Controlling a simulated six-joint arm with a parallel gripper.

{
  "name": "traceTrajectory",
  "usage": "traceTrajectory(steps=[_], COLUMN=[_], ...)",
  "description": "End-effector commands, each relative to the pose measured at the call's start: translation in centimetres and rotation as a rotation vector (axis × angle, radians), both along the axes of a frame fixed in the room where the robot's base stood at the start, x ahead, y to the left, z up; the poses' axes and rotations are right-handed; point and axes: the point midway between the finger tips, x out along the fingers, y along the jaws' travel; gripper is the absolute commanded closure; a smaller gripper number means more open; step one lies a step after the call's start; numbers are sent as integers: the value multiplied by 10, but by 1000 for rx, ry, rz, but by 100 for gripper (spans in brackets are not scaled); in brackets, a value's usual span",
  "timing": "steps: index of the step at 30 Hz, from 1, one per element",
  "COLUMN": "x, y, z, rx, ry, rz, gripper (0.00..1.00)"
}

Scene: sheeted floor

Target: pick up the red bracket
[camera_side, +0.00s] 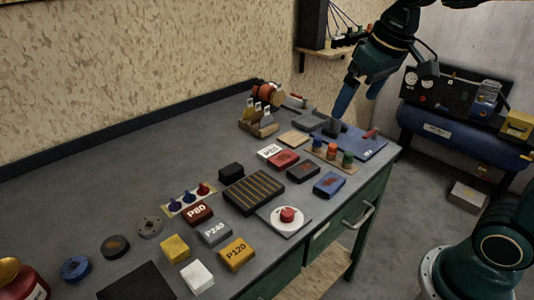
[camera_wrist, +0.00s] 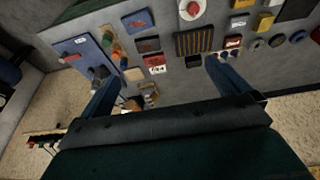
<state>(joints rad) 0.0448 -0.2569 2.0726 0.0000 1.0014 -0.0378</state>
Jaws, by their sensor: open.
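A small red piece (camera_side: 371,133) lies on the blue mat (camera_side: 368,147) at the far right end of the bench. It looks like the red bracket, but it is too small to make out its shape. It also shows on the mat in the wrist view (camera_wrist: 70,58), at the upper left. My gripper (camera_side: 339,113) hangs above the bench, left of the red piece, near a dark grey object on the mat. In the wrist view my gripper (camera_wrist: 162,71) has its two blue fingers wide apart, with nothing held between them.
A rack of colored knobs (camera_side: 332,154) stands beside the mat. A red block (camera_side: 283,160), a striped black block (camera_side: 254,192) and a white plate with a red knob (camera_side: 290,219) crowd the bench. A wooden holder (camera_side: 258,127) stands behind. The bench's left rear is clear.

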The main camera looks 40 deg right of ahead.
Motion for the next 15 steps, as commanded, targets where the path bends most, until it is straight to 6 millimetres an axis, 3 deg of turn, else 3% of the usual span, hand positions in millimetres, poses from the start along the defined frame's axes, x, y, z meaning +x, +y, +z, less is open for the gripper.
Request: traceTrajectory(steps=[7, 15], x=[58, 117], y=[-9, -21], z=[-7, -29], rx=[0, 1], ry=[69, 141], rz=[-5, -8], gripper=[0, 0])
